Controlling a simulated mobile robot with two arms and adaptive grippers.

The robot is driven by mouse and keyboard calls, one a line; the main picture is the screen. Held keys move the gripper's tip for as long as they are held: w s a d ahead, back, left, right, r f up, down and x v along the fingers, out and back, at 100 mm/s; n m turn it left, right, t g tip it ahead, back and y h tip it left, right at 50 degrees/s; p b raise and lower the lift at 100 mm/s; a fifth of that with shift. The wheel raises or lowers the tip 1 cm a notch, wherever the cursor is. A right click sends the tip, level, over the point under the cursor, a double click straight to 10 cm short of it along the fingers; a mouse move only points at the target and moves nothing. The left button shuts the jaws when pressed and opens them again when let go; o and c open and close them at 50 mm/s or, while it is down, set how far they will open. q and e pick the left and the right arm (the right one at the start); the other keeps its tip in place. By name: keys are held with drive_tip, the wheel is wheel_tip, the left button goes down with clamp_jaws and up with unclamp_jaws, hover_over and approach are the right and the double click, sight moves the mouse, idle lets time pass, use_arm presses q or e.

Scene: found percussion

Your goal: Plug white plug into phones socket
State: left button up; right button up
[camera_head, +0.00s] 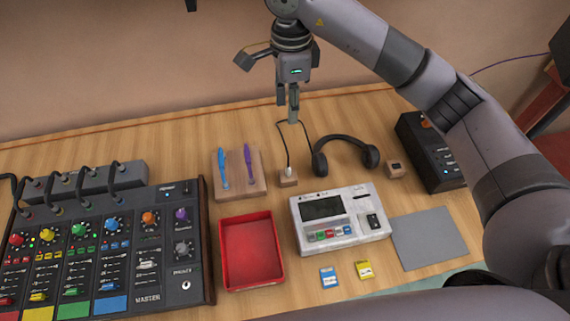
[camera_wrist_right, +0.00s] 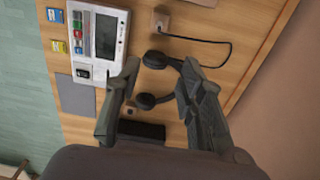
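The white plug (camera_head: 288,171) stands upright in a small wooden block (camera_head: 288,181) at the back of the table. Its dark cable loops behind it to the black headphones (camera_head: 343,140). The phones socket (camera_head: 186,285) is a small round jack on the mixer's lower right corner. My right gripper (camera_head: 293,119) points down above the table's back, beyond the plug and apart from it. In the wrist view, its two fingers (camera_wrist_right: 160,65) are spread and empty, with the headphones (camera_wrist_right: 165,85) seen between them and the plug's block (camera_wrist_right: 160,19) further off. My left gripper is not seen.
The mixer (camera_head: 150,285) fills the left. A pen stand (camera_head: 255,188), a red tray (camera_head: 222,255) and a white device (camera_head: 345,235) lie between it and a grey mat (camera_head: 425,238). Two small cards lie in front. A black box (camera_head: 415,135) stands at right.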

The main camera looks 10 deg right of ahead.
drive_tip(key=b, duration=0.4)
hover_over(288, 166)
wheel_tip(288, 166, down, 5)
wheel_tip(288, 166, down, 13)
drive_tip(key=shift+w+d, duration=0.1)
drive_tip(key=shift+d, duration=0.05)
drive_tip(key=f+p, duration=0.1)
drive_tip(key=f, duration=0.1)
drive_tip(key=f+p, duration=0.1)
drive_tip(key=f, duration=0.1)
drive_tip(key=shift+s+f, duration=0.2)
drive_tip(key=shift+f, duration=0.55)
clamp_jaws()
